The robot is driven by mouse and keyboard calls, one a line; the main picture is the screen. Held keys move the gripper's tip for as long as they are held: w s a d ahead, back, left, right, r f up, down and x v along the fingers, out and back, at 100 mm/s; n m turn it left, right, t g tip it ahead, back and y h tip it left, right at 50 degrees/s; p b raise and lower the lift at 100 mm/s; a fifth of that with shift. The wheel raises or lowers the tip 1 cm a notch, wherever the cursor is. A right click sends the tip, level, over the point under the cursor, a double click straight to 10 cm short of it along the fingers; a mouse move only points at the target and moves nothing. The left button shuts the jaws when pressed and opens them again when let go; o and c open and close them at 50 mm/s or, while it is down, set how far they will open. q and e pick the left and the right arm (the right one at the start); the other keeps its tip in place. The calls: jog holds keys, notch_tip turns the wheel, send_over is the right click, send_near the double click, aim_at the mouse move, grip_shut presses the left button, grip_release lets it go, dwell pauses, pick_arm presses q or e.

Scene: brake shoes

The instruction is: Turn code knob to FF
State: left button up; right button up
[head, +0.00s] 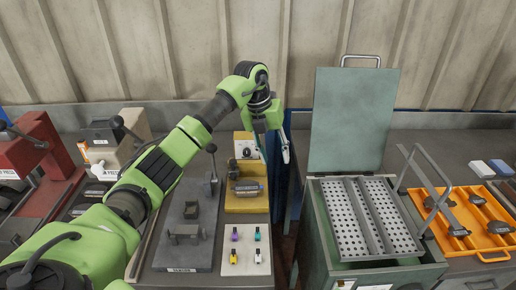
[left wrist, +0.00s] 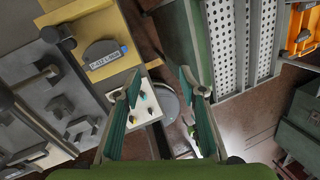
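A dark round knob (head: 247,152) sits on a pale panel at the back of a yellow fixture (head: 246,203) in the head view. Its markings are too small to read. My left gripper (head: 275,157) hangs just right of the panel, apart from the knob, fingers pointing down. In the left wrist view my left gripper (left wrist: 160,75) shows two spread fingers with nothing between them. The yellow fixture (left wrist: 78,13) is at the upper left there, and I cannot make out the knob in that view. My right gripper is not in view.
A white board (head: 246,270) with several small coloured pieces lies in front of the fixture. A grey plate with clamps (head: 184,256) is to its left. A green bin with its lid up (head: 345,125) and an orange tray (head: 488,243) stand to the right.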

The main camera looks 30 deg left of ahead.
pick_arm(q)
jog(key=w+d+m+t+h, duration=0.1)
jog(key=d+h, duration=0.3)
jog(key=d, duration=1)
jog(key=shift+w+f+m+t+h, duration=0.35)
jog(key=shift+f+m+t+h, duration=0.05)
jog(key=shift+f+t, duration=0.1)
